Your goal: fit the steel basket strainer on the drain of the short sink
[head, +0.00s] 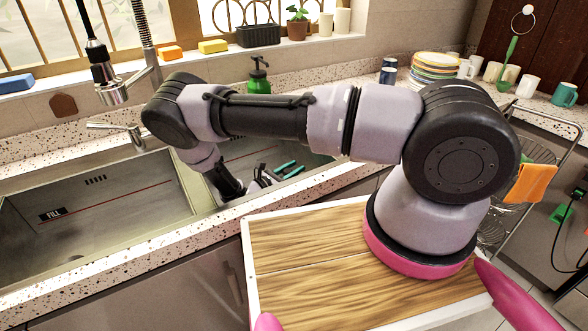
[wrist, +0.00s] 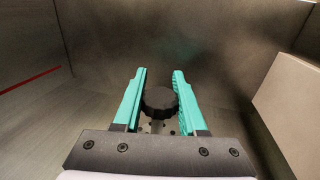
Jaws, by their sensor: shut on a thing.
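My gripper (head: 283,170) reaches down into the right-hand sink basin (head: 320,160), with its teal fingers low inside. In the wrist view my gripper (wrist: 160,90) is shut on the black knob (wrist: 160,101) of the strainer. Below the knob, a small part of the strainer's perforated steel (wrist: 158,127) shows between the fingers. The rest of the strainer is hidden by the knob and gripper. I see no drain opening under it, and cannot tell whether the strainer touches the basin floor or sits in a drain. The left-hand basin (head: 110,205) has a FILL label and a red line.
A faucet (head: 118,130) and a hanging sprayer (head: 108,85) stand behind the basins. A green soap bottle (head: 259,75) is behind the right basin. Steel walls surround my gripper, and a pale block-like surface (wrist: 292,110) is close on its right. Plates (head: 436,65) and mugs stand farther right.

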